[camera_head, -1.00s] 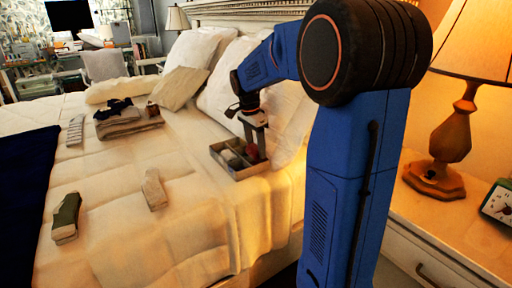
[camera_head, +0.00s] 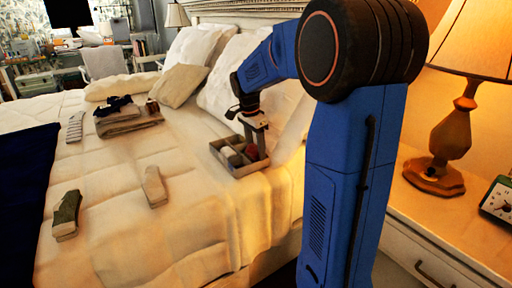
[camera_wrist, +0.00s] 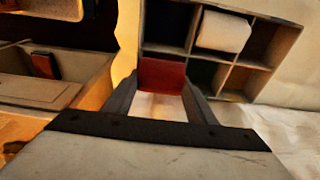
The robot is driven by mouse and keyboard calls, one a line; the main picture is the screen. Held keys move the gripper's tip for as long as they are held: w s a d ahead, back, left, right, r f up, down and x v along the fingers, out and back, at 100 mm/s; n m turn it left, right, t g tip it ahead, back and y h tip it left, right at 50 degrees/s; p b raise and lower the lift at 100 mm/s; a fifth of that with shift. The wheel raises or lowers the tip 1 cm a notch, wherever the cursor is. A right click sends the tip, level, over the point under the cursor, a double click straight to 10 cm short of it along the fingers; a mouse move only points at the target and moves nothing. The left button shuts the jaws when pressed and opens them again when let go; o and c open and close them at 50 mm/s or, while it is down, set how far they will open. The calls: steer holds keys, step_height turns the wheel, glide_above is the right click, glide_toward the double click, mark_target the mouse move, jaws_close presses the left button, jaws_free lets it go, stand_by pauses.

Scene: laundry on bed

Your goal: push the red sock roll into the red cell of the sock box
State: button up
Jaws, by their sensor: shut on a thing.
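The sock box (camera_head: 238,174) is a grey divided tray on the bed beside the pillows. In the wrist view the box (camera_wrist: 272,69) shows several cells, one holding a white roll (camera_wrist: 222,31). The red sock roll (camera_head: 251,152) is at the box's right side in the head view. In the wrist view the red roll (camera_wrist: 162,75) lies between my fingertips at the near left cell. My gripper (camera_wrist: 160,92) is shut on it; the gripper (camera_head: 256,128) points down over the box. How deep the roll sits, and the cell's floor colour beneath it, are hidden.
A folded grey pile (camera_head: 128,121) with dark cloth on top lies farther back on the bed. A green-grey sock (camera_head: 66,215) and a beige sock (camera_head: 154,186) lie nearer. A nightstand (camera_head: 440,230) with a lamp (camera_head: 450,140) and clock (camera_head: 499,198) stands at the right.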

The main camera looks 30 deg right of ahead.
steer(key=shift+r, duration=0.1)
stand_by(0.3)
steer(key=o, duration=1.1)
steer(key=shift+r, duration=0.1)
step_height(320, 180, up, 17)
steer(key=a, duration=0.2)
steer(key=shift+a, duration=0.3)
steer(key=s+a+f+n+t, duration=0.1)
steer(key=s+a+f+n, duration=0.3)
steer(key=s, duration=0.6)
steer(key=s+a+f+n+t+y, duration=0.1)
steer(key=s+a+f+n, duration=0.4)
steer(key=s, duration=0.5)
steer(key=s+a+f+n+t, duration=0.2)
steer(key=s+a+f+n, duration=0.2)
steer(key=s+f+n, duration=0.4)
steer(key=shift+s+a+n+t+y, duration=0.15)
steer(key=shift+s+n+t+y, duration=0.2)
steer(key=shift+s, duration=0.75)
